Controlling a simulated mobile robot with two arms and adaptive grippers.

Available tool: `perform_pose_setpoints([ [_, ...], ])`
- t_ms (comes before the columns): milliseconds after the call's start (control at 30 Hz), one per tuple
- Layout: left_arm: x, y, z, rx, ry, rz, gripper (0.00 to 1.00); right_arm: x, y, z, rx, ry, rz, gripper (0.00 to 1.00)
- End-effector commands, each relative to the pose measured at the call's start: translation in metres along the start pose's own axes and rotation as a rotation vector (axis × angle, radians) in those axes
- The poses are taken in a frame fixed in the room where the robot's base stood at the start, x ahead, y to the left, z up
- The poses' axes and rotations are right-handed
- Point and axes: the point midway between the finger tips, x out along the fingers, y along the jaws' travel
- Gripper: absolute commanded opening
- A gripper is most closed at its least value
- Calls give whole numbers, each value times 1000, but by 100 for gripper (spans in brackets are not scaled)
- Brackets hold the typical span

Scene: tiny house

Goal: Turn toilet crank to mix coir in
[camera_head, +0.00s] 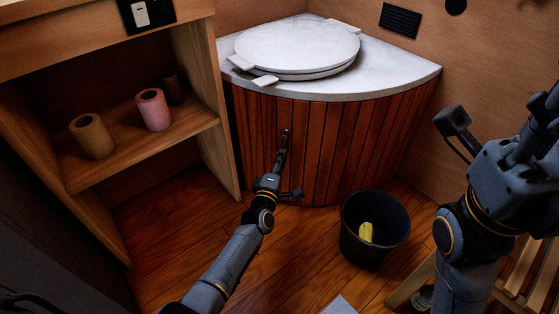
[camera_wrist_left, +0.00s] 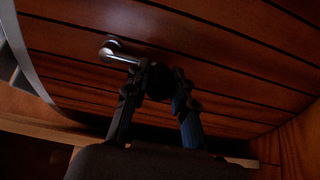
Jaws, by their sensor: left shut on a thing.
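The toilet is a corner cabinet (camera_head: 330,150) with dark vertical wood slats, a pale stone top and a round white lid (camera_head: 297,46). The small metal crank (camera_head: 286,135) is on its front; it also shows in the left wrist view (camera_wrist_left: 118,53). My left gripper (camera_head: 281,160) is shut on the crank's dark handle. In the left wrist view the fingers (camera_wrist_left: 158,85) close around the handle and hide part of it. My right arm is at the right; its fingers (camera_head: 543,110) are not clearly visible.
A black bucket (camera_head: 375,228) with a yellow thing in it stands on the floor right of my left arm. A wooden shelf (camera_head: 145,150) with paper rolls is at the left. A slatted wooden piece (camera_head: 520,275) is at the lower right.

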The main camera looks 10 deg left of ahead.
Motion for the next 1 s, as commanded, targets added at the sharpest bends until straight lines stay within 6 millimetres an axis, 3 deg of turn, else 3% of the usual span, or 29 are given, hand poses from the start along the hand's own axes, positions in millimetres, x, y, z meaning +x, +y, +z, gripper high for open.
perform_pose_setpoints([
  [333,0,0,0,-3,-1,-1,0,1,0,-1,-1,4,0,40],
  [367,0,0,0,-3,-1,-1,29,1,0,-1,-1,5,-1,40],
  [467,0,0,0,-2,-1,-1,48,1,0,-1,-1,5,-1,40],
  [800,-2,0,1,-2,-1,-1,48,2,0,-3,-2,12,-4,40],
  [1000,-23,-2,1,-3,-1,-2,48,1,0,-2,-1,7,-3,40],
])
